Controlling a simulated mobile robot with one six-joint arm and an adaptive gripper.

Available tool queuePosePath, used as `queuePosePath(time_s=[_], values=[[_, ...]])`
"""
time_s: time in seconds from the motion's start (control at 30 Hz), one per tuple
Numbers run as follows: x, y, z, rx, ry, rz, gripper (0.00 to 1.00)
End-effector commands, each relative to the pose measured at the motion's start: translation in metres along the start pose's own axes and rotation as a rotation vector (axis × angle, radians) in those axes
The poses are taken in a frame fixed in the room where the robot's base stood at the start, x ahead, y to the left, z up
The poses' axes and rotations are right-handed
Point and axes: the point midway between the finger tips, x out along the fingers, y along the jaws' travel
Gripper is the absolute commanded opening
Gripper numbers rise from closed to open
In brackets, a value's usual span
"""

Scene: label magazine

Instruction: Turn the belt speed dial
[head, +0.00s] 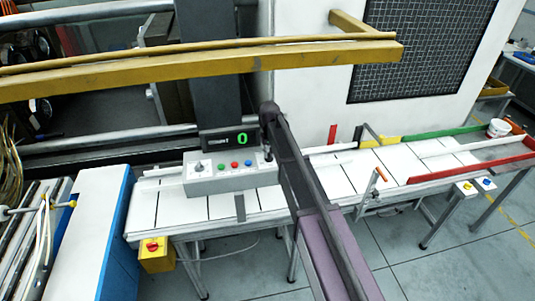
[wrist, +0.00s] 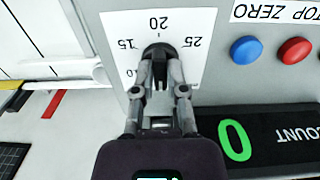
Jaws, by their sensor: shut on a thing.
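The belt speed dial is a small dark knob (wrist: 157,50) on a white scale card (wrist: 180,22) marked 15, 20 and 25. My gripper (wrist: 158,58) is shut on the knob, its two fingers against its sides and covering most of it. The knob's pointer is hidden, so the setting cannot be read. In the head view, my gripper (head: 268,153) reaches down to the right end of the grey control box (head: 215,184). The dial is too hidden there to make out.
A blue button (wrist: 246,50) and a red button (wrist: 296,51) sit beside the dial. The counter display (head: 228,143) shows a green 0 behind the box. A yellow rail (head: 200,71) crosses above. The conveyor (head: 155,208) runs under the box.

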Motion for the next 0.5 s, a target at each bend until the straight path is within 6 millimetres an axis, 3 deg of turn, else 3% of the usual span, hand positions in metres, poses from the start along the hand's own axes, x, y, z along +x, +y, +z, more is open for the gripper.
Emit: queuePosePath(time_s=[0.33, 0.37, 0.4, 0.47, 0.5], values=[[-0.0006, -0.0005, -0.0042, -0.006, 0.008, 0.0, 0.0], [-0.0006, -0.0006, -0.0042, -0.006, 0.008, 0.0, 0.23], [-0.0005, -0.0007, -0.0042, -0.006, 0.008, 0.0, 0.35], [-0.0005, -0.0008, -0.0037, -0.006, 0.007, 0.0, 0.51], [-0.0005, -0.0009, -0.0034, -0.005, 0.006, 0.0, 0.51]])
